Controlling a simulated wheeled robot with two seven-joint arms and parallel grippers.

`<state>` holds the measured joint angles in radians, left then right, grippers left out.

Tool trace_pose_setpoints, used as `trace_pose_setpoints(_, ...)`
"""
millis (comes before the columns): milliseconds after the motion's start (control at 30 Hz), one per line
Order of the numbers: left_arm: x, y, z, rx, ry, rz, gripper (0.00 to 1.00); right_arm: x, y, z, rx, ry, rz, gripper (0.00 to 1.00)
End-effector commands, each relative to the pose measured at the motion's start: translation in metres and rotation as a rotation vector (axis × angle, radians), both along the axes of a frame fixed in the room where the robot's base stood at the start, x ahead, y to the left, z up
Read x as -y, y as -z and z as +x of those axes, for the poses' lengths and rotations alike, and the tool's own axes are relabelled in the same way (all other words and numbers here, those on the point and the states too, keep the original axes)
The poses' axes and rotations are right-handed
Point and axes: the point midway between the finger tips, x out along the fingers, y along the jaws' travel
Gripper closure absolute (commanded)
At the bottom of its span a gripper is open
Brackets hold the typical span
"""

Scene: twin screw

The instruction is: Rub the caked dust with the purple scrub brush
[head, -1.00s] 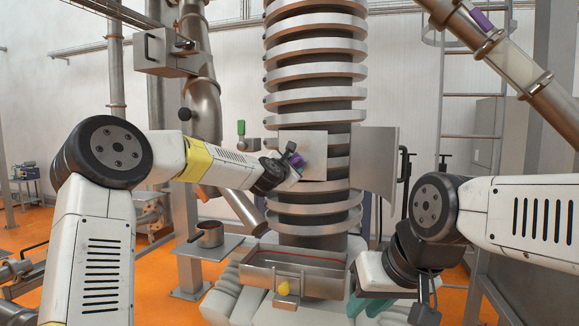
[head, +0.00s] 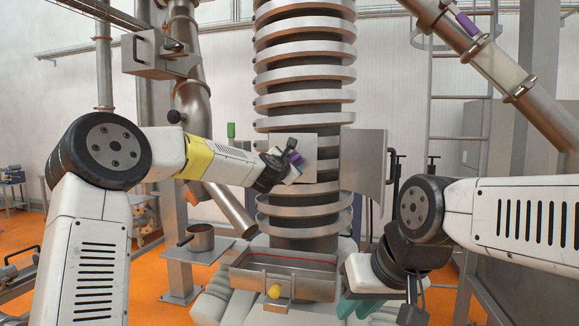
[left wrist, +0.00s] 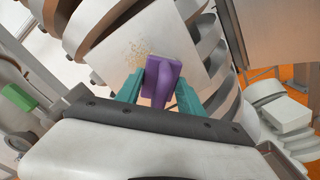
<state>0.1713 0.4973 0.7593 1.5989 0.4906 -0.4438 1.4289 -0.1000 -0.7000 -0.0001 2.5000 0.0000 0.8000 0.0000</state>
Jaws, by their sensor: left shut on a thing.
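The purple scrub brush (head: 296,158) is held in my left gripper (head: 289,167), in front of a pale square plate (head: 308,145) on the ribbed column. In the left wrist view the brush (left wrist: 163,82) sits between the two teal fingers of the left gripper (left wrist: 160,92). The caked dust (left wrist: 136,52) is a patch of tan specks on the plate, just beyond and left of the brush. I cannot tell whether the bristles touch the plate. My right gripper (head: 358,307) is low at the right, with its teal fingers apart and nothing seen between them.
An open metal door (head: 363,160) stands right of the plate. A metal tray (head: 283,262) with a yellow knob (head: 274,291) lies below the column. A small pot (head: 201,237) stands on a side shelf at the left. Ribs of the column (head: 304,75) rise above the plate.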

Motion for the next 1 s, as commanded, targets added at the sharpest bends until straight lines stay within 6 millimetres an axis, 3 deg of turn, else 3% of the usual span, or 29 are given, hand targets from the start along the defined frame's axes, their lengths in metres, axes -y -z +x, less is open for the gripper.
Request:
trace_pose_setpoints(100,-0.014,0.0,0.004,0.0,-0.006,0.001,1.0,0.0,0.0,0.0,0.0,0.0,0.0,0.79)
trace_pose_setpoints(400,-0.031,0.001,0.009,0.0,-0.003,0.0,1.0,0.0,0.0,0.0,0.0,0.0,0.0,0.79)
trace_pose_setpoints(800,-0.029,-0.016,0.011,0.002,-0.001,0.0,1.0,0.0,0.0,0.0,0.0,0.0,0.0,0.79)
trace_pose_setpoints(1000,-0.014,-0.017,0.006,0.003,0.001,-0.001,1.0,0.0,0.0,0.0,0.0,0.0,0.0,0.79)
